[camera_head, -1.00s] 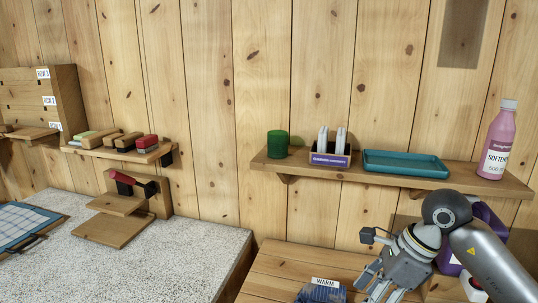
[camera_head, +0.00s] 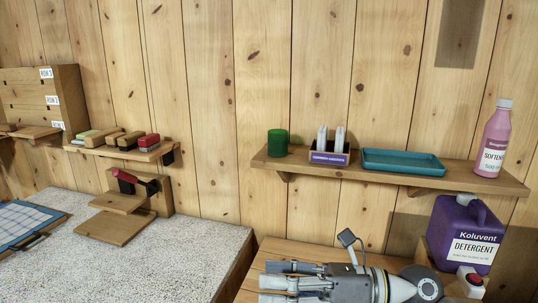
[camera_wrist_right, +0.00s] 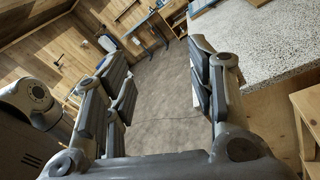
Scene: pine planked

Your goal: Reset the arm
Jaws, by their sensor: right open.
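My right gripper (camera_head: 277,280) is low at the bottom of the head view, above the wooden bench, with its fingers pointing left. It is open and empty. In the right wrist view its fingers (camera_wrist_right: 160,90) stand apart, with only grey floor seen between them. My left gripper is not in view.
A wall shelf (camera_head: 480,184) holds a green cylinder (camera_head: 278,143), a small labelled box (camera_head: 329,157), a teal tray (camera_head: 403,162) and a pink softener bottle (camera_head: 494,140). A purple detergent jug (camera_head: 462,235) stands beside my right arm. A speckled counter (camera_head: 190,245) lies left.

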